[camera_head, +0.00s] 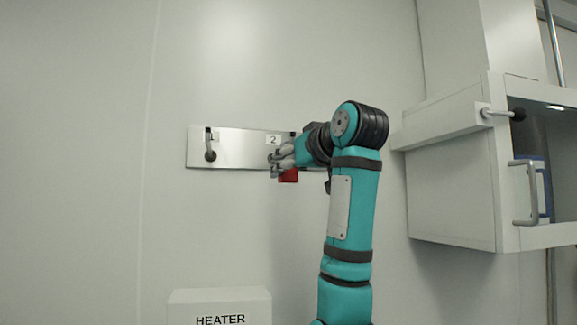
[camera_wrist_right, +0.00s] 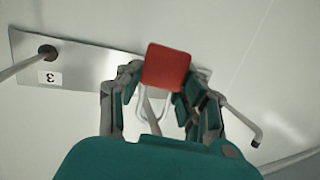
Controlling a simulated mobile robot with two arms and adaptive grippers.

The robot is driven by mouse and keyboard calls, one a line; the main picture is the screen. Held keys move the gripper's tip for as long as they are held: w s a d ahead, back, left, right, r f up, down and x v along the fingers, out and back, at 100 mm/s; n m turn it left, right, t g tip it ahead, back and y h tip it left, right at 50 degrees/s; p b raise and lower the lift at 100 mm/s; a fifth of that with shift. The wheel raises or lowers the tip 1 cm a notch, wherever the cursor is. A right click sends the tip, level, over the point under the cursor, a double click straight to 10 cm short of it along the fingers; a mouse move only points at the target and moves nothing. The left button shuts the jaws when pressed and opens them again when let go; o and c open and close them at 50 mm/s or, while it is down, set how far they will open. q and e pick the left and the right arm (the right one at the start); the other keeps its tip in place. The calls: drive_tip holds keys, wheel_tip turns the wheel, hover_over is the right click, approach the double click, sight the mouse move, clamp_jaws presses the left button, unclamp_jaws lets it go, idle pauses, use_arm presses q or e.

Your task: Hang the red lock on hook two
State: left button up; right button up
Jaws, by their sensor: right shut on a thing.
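The red lock (camera_head: 288,175) hangs just below the fingers of my right gripper (camera_head: 275,160), in front of the metal plate by label two (camera_head: 273,140). In the right wrist view the red lock body (camera_wrist_right: 166,66) is between the fingers of my right gripper (camera_wrist_right: 160,85), which is shut on it. Its pale shackle (camera_wrist_right: 140,103) shows below the body. A rod, likely hook two (camera_wrist_right: 152,118), shows by the shackle; I cannot tell whether it passes through. My left gripper is not in view.
The metal plate (camera_head: 238,150) is on the white wall. Hook one (camera_head: 210,153) is at its left end. Hook three (camera_wrist_right: 25,63) shows in the right wrist view. A white heater box (camera_head: 220,298) is below, and an open cabinet (camera_head: 450,190) is at the right.

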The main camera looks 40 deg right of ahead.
idle(0.4)
drive_tip(key=o, duration=1.3)
drive_tip(key=shift+c, duration=0.2)
